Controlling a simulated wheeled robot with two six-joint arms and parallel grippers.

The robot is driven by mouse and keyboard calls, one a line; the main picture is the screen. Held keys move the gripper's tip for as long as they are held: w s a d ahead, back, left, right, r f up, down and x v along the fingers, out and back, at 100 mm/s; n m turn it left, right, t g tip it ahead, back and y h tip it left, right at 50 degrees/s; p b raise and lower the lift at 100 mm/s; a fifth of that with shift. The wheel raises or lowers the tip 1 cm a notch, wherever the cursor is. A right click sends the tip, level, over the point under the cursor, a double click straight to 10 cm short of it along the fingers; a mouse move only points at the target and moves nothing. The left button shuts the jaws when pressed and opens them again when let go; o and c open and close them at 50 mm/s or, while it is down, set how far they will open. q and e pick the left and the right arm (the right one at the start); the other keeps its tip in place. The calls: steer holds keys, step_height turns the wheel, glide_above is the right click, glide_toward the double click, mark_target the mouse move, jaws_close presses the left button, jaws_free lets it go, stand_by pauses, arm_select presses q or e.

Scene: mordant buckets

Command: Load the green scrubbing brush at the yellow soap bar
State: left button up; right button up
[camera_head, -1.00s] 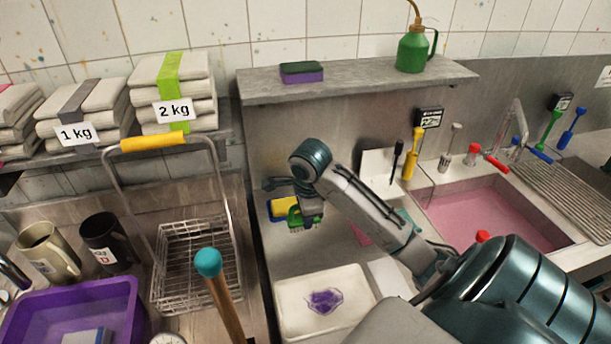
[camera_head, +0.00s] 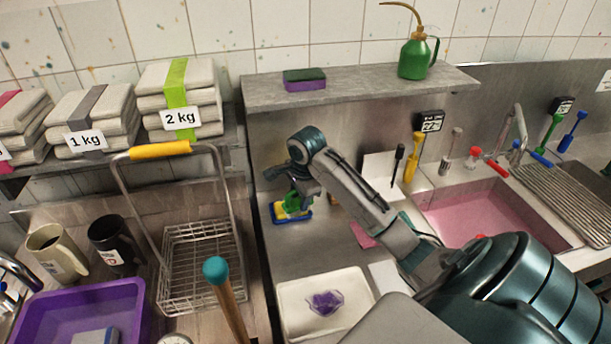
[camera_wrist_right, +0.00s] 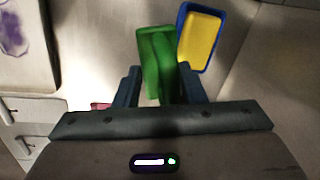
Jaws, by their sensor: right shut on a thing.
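The green scrubbing brush (camera_head: 292,200) is held in my right gripper (camera_head: 302,190) in the head view. In the right wrist view the brush (camera_wrist_right: 158,62) stands out between the two fingers of the gripper (camera_wrist_right: 161,88). The yellow soap bar (camera_wrist_right: 201,40) lies in a blue dish (camera_wrist_right: 184,17), just right of the brush there. In the head view the soap (camera_head: 281,213) and dish (camera_head: 294,220) are partly hidden behind and below the brush. I cannot tell whether brush and soap touch. My left gripper is not in view.
A white tray (camera_head: 362,306) with a purple piece stands in front of the soap. A wire basket (camera_head: 166,285) and a teal-topped stick (camera_head: 226,292) are to the left. A grey shelf (camera_head: 385,84) hangs above; a pink-filled sink (camera_head: 480,218) is at right.

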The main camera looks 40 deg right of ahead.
steer(key=shift+w+d+f+n+y+p, duration=0.15)
steer(key=shift+w+d+f+n+p, duration=0.4)
steer(key=shift+w+n, duration=0.65)
steer(key=shift+w+d+f+n+y+p, duration=0.25)
steer(key=shift+w+d+n+p, duration=0.5)
steer(key=shift+w, duration=0.85)
steer(key=shift+w+d+f+n+y+p, duration=0.1)
steer(key=shift+w+d+f+n+p, duration=0.6)
steer(key=shift+w, duration=0.7)
step_height(320, 180, down, 3)
steer(key=shift+d+r+n+b, duration=0.15)
steer(key=shift+n+b, duration=0.1)
steer(key=shift+b, duration=0.6)
steer(key=shift+f+b, duration=0.3)
steer(key=shift+f, duration=0.4)
steer(key=shift+s+f+p, duration=0.1)
steer(key=shift+p, duration=0.45)
